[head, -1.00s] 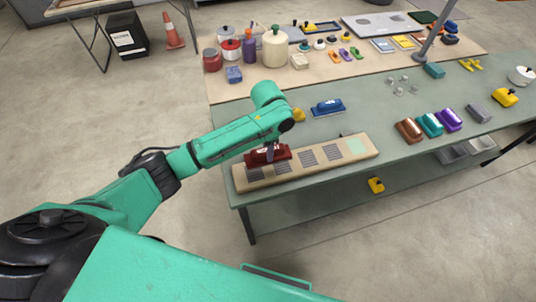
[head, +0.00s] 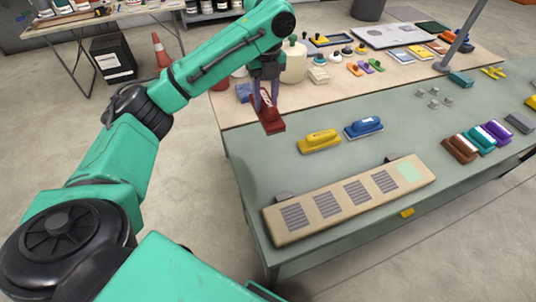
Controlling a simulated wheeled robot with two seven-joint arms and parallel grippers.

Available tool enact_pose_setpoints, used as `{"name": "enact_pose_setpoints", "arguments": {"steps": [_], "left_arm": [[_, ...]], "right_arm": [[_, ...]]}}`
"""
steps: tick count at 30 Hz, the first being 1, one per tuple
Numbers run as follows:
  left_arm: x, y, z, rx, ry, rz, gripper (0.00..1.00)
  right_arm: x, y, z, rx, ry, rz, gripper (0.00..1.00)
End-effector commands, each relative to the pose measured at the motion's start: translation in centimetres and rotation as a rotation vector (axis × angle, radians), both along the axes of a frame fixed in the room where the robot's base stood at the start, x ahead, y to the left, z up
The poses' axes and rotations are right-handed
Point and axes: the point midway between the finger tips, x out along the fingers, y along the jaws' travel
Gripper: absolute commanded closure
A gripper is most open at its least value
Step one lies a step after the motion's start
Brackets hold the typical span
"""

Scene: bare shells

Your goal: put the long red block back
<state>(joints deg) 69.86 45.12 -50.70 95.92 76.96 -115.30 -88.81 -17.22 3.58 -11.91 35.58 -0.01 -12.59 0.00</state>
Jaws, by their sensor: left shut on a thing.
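The long red block (head: 269,117) is in my left gripper (head: 266,98), whose fingers are shut on it. It hangs tilted above the table's left edge area, in front of the cream pot. A long beige board (head: 335,212) with several dark striped patches and one pale green patch lies near the table's front edge. A yellow block (head: 320,141) and a blue block (head: 364,127) sit behind the board, apart from the red one. My right gripper is not in view.
Brown (head: 460,148), teal (head: 478,140) and purple (head: 496,132) blocks stand in a row at the right. Small grey pieces lie behind them. A cream pot (head: 293,62) and a grey post (head: 458,38) stand farther back. The green tabletop (head: 240,165) left of the yellow block is clear.

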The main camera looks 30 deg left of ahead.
Motion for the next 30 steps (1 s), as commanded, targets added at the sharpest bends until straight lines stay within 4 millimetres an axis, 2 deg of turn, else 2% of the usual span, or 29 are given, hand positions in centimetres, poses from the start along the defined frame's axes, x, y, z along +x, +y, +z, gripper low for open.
{"name": "enact_pose_setpoints", "arguments": {"steps": [1, 5, 10, 12, 15, 19, 24, 30], "left_arm": [[-0.1, -0.2, -1.6, -0.002, 0.007, -0.004, 1.00], [-0.2, -0.3, -5.7, -0.004, 0.009, -0.002, 1.00], [-0.2, -0.1, -10.0, 0.002, 0.008, 0.002, 1.00], [-0.2, -0.1, -12.0, 0.001, 0.007, 0.004, 1.00], [-0.1, -0.2, -14.0, 0.000, 0.004, 0.003, 1.00], [-0.1, -0.2, -16.0, 0.000, 0.004, 0.002, 1.00], [-0.1, -0.2, -19.0, 0.001, 0.002, 0.003, 1.00], [0.0, -0.2, -19.2, 0.001, -0.001, 0.003, 1.00]], "right_arm": [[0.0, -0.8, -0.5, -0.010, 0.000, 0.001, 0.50], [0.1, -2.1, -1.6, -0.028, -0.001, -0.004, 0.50], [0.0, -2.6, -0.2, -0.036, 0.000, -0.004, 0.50], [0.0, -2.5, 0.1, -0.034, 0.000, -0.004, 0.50], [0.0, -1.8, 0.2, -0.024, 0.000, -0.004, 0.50], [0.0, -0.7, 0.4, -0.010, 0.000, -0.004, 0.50], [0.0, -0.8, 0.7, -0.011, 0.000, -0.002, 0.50], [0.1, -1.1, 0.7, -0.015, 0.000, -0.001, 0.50]]}}
